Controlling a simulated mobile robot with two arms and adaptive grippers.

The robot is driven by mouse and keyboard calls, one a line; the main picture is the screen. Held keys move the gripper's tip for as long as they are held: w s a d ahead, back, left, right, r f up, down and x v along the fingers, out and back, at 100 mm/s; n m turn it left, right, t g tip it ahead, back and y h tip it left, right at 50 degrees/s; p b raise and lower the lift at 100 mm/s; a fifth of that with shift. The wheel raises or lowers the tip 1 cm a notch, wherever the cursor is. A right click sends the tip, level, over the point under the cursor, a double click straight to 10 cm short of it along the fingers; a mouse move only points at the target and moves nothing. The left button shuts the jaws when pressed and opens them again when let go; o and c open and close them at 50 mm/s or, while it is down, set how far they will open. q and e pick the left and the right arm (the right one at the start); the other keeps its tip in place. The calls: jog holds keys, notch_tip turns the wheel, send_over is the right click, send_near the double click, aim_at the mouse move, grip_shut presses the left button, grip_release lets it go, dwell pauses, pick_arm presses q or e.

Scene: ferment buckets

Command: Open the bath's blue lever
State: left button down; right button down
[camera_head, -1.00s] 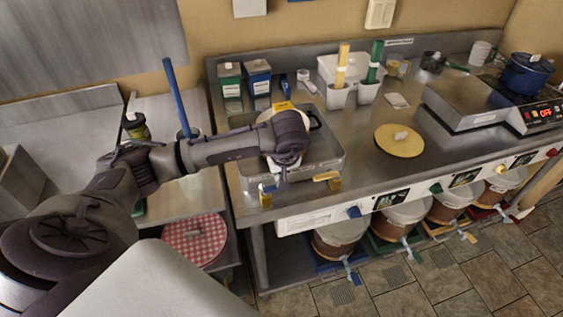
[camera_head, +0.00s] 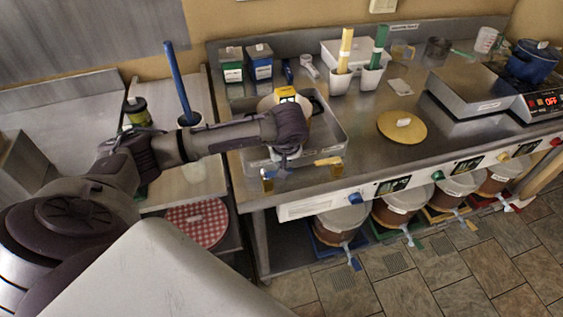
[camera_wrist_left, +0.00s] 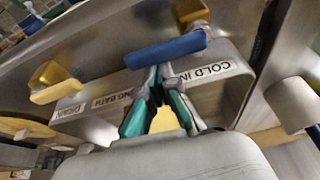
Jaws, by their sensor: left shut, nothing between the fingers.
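The bath (camera_head: 335,137) is a metal tray on the counter, with valve levers along its front. The blue lever (camera_wrist_left: 168,50) lies slanted across the upper middle of the left wrist view, beside the COLD IN label. The yellow lever (camera_wrist_left: 57,91) is to its left, by the cooling bath drain label; it also shows at the bath's front in the head view (camera_head: 328,161). My left gripper (camera_wrist_left: 156,76) is shut and empty, its fingertips at or just under the blue lever; I cannot tell if they touch. In the head view my wrist hides the fingertips. My right gripper is not in view.
A white pot with a yellow tag (camera_head: 287,93) stands in the bath behind my wrist. A round wooden lid (camera_head: 402,127) lies to the right. A blue knob (camera_head: 355,198) sticks out of the counter's front panel. Lidded buckets (camera_head: 341,218) stand below.

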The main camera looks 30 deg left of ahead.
pick_arm(q)
jog(key=shift+f, duration=0.1)
jog(key=shift+s+d+f+m+b, duration=0.15)
jog(key=shift+d+m+b, duration=0.1)
jog(key=shift+m+b, duration=0.55)
jog(key=s+m+h+b, duration=0.1)
jog(key=m+b, duration=0.1)
jog(key=b, duration=0.1)
jog(key=s+d+m+h+b, duration=0.1)
jog(key=m+b, duration=0.2)
jog(key=b, duration=0.1)
jog(key=d+m+t+h+b, duration=0.1)
jog(key=m+b, duration=0.2)
jog(key=shift+s+d+f, duration=0.1)
jog(key=shift+s+d, duration=0.05)
jog(key=shift+s, duration=0.25)
jog(key=s+b, duration=0.1)
jog(key=b, duration=0.3)
jog(key=shift+s+d+m, duration=0.15)
jog(key=shift+s+m, duration=0.1)
jog(key=shift+m, duration=0.05)
jog(key=shift+s+b, duration=0.75)
jog(key=shift+b, duration=0.95)
jog(key=shift+s, duration=0.1)
